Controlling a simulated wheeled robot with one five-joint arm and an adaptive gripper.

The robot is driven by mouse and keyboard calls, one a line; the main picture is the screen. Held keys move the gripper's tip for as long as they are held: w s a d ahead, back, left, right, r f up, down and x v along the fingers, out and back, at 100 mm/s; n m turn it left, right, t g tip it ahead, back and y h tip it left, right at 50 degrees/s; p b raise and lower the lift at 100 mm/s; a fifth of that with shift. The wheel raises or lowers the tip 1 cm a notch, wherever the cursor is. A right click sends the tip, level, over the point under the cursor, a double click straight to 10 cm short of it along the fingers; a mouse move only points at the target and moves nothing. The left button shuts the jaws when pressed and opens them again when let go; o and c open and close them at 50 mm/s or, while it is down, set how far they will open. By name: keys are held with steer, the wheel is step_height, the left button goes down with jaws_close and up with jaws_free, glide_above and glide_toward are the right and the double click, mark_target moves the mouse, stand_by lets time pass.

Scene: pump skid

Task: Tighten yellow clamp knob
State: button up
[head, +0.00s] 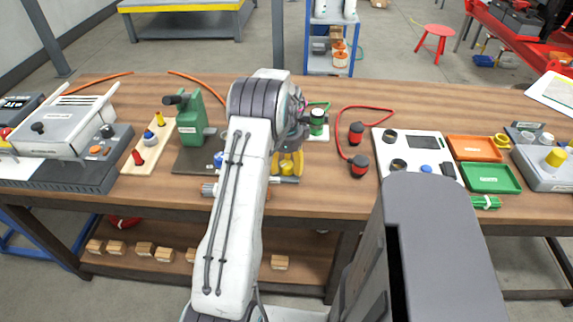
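A yellow knob-like part (286,167) sits near the front middle of the bench, just right of my arm. A grey metal pipe or rod (290,180) shows at its base, and part of this assembly is hidden behind my arm. My gripper (294,135) is above and just behind the yellow part, pointing down. My wrist and forearm cover much of it. Its fingers are too small and hidden to tell whether they are open or touching the knob. Another yellow knob (556,157) stands on a grey device at the far right.
A green toggle press (191,125) stands left of my arm, beside a wooden board with coloured pegs (149,145). A red cable with dark plugs (356,132), a white panel (416,147), and orange (474,142) and green trays (515,179) lie to the right.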

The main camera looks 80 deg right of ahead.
mark_target(287, 164)
steer(key=shift+o, duration=0.9)
steer(key=shift+r, duration=0.1)
steer(key=shift+d+r, duration=0.1)
step_height(287, 164, up, 12)
stand_by(0.7)
